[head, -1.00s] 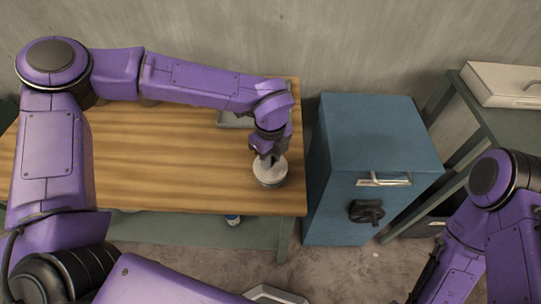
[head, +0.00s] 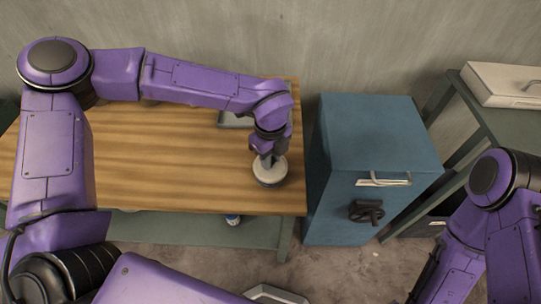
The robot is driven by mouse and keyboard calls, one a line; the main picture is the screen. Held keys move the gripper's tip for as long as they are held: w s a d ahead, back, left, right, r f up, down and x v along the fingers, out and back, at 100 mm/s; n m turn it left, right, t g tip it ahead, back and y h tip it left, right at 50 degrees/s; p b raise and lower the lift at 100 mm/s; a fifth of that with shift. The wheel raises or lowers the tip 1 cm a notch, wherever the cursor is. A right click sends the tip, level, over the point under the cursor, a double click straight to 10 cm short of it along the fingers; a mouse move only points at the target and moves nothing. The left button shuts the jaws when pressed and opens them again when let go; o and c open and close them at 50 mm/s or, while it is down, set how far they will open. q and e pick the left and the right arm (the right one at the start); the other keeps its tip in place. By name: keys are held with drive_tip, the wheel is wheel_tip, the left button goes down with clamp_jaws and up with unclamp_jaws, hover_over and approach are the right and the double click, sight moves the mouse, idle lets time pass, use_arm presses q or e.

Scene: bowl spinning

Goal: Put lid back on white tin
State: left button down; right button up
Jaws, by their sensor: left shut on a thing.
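A round, pale white lid-like top (head: 270,174) is near the right front corner of the wooden table. My left gripper (head: 267,160) points down and is shut on this round lid near its middle. A darker rim shows under its front edge. The tin's body is mostly hidden beneath it, and I cannot tell whether the lid touches the tin or is seated. My right arm is at the lower right, and its gripper is outside the picture.
The wooden table (head: 190,160) is largely clear. A grey tray (head: 232,119) lies behind my left wrist. A blue cabinet (head: 370,140) stands to the right. A white case (head: 505,85) sits on a green shelf at the far right. A small can (head: 233,220) is below the table.

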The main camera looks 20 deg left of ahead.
use_arm(q)
drive_tip(key=shift+f, duration=0.15)
idle(0.7)
drive_tip(key=shift+c, duration=1.8)
unclamp_jaws()
drive_tip(key=shift+r+p, duration=2.85)
drive_tip(key=shift+r, duration=0.75)
drive_tip(key=shift+f, duration=0.1)
clamp_jaws()
drive_tip(key=shift+f, duration=0.1)
drive_tip(key=shift+f+b, duration=2.3)
drive_tip(key=shift+f, duration=0.6)
